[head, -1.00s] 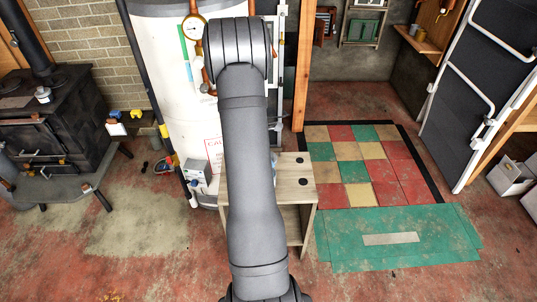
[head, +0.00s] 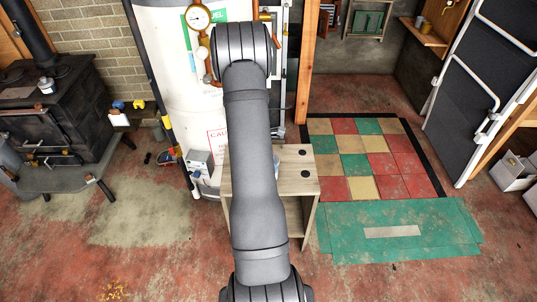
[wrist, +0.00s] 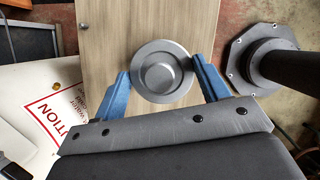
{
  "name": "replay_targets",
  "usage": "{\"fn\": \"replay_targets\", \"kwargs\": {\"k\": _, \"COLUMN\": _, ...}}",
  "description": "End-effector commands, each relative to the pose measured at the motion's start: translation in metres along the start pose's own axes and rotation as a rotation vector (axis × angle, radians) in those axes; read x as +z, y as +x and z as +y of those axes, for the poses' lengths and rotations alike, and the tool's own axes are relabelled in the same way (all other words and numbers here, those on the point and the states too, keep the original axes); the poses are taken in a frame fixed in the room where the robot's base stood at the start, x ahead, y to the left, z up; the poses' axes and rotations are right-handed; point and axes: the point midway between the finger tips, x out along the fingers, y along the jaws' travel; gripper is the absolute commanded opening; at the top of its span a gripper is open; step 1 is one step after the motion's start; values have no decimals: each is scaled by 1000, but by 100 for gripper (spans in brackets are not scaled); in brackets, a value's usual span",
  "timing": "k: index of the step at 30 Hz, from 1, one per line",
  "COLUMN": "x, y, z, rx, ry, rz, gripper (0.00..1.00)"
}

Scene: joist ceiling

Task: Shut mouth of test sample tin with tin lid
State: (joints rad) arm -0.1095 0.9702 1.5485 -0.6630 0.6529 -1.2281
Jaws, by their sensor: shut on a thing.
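In the wrist view, a grey round metal piece (wrist: 163,72) with a wide flat rim and a raised or recessed round centre sits between my blue fingers. It looks like the tin lid, though I cannot be sure. My gripper (wrist: 161,85) is shut on its rim, one finger at each side, above a pale wooden table top (wrist: 125,35). No separate tin shows; anything under the round piece is hidden. In the head view, my arm hides the gripper and part of the wooden table (head: 296,186). A small bluish thing (head: 276,162) shows at the arm's edge, too small to identify.
Two dark round spots (head: 304,153) mark the table's right side. A white tank (head: 170,75) with a caution sign and gauge (head: 197,17) stands behind. A black stove (head: 60,115) is at left. Patterned floor tiles (head: 375,160) lie clear at right.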

Motion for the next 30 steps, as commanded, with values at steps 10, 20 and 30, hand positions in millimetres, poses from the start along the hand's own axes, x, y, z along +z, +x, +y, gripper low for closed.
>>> {"fn": "replay_targets", "kwargs": {"k": 10, "x": 0, "y": 0, "z": 0, "rx": 0, "ry": 0, "rz": 0, "gripper": 41}}
{"fn": "replay_targets", "kwargs": {"k": 20, "x": -2, "y": 4, "z": 0, "rx": -1, "ry": 0, "rz": 0, "gripper": 41}}
{"fn": "replay_targets", "kwargs": {"k": 30, "x": -5, "y": 12, "z": 0, "rx": -1, "ry": 0, "rz": 0, "gripper": 41}}
